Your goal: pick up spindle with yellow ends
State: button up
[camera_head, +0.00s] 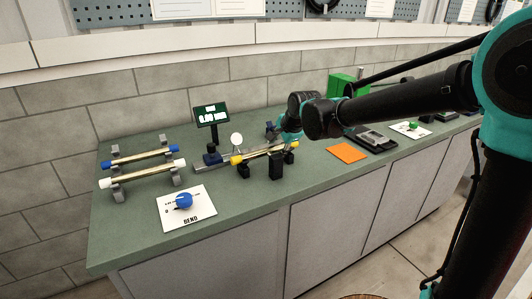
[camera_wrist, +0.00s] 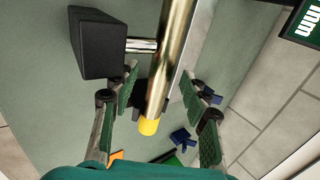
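The spindle with yellow ends has a pale metallic shaft (camera_head: 262,153) and a yellow left end (camera_head: 236,160). It lies across dark supports on the green bench, partly hidden by my arm. In the wrist view its shiny shaft (camera_wrist: 176,45) runs down from the top to one yellow end (camera_wrist: 148,126). My gripper (camera_wrist: 159,82) is open, with a finger on each side of the shaft. I see gaps between the fingers and the shaft. In the head view the gripper (camera_head: 284,130) is near the spindle's right part.
A spindle with blue ends (camera_head: 140,158) and one with white ends (camera_head: 143,174) lie on grey holders at left. A card with a blue knob (camera_head: 184,201) is in front. A small screen (camera_head: 212,114) stands behind. An orange square (camera_head: 346,153) lies right. A black block (camera_wrist: 98,42) is beside the shaft.

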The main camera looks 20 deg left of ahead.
grip_shut()
jog(key=shift+r, duration=0.1)
dwell(0.4)
